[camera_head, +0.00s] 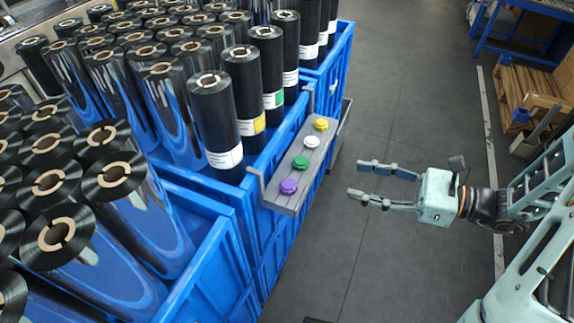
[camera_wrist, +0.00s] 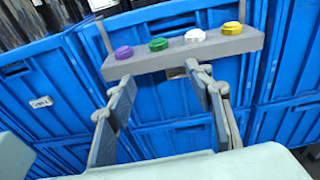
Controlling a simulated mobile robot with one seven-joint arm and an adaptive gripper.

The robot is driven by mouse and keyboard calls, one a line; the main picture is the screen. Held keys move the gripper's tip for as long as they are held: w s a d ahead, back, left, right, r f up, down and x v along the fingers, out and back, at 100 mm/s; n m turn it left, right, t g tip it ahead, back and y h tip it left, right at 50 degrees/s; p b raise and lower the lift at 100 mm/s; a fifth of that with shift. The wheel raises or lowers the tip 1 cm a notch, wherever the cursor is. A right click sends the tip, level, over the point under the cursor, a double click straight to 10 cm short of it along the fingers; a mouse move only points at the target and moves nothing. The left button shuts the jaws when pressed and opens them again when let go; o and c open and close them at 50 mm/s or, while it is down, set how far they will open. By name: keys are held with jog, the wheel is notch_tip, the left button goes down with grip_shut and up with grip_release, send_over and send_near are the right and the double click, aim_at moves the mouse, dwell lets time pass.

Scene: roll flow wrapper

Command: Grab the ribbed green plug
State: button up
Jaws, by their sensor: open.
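The green plug (camera_head: 300,162) sits on a grey shelf (camera_head: 290,198) hooked on the side of a blue crate. It stands between a purple plug (camera_head: 289,187) and a white plug (camera_head: 311,142); a yellow plug (camera_head: 321,124) is at the far end. In the wrist view the green plug (camera_wrist: 158,44) is second from the left, ahead of my gripper and above the gap between its fingers. My gripper (camera_head: 358,179) is open and empty, to the right of the shelf and apart from it. Both fingers (camera_wrist: 159,85) show in the wrist view.
Blue crates (camera_head: 215,215) full of black film rolls (camera_head: 215,110) fill the left side. The grey floor (camera_head: 400,110) right of the shelf is clear. A wooden pallet (camera_head: 515,95) and a blue table (camera_head: 515,45) stand at the far right.

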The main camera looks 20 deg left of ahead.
aim_at(309, 163)
jog(key=shift+m+y, duration=0.3)
jog(key=shift+y, duration=0.2)
jog(key=a, duration=0.8)
jog(key=w+a+b, duration=0.1)
jog(key=a, duration=0.3)
jog(key=shift+r, duration=0.2)
jog(key=c, duration=0.9)
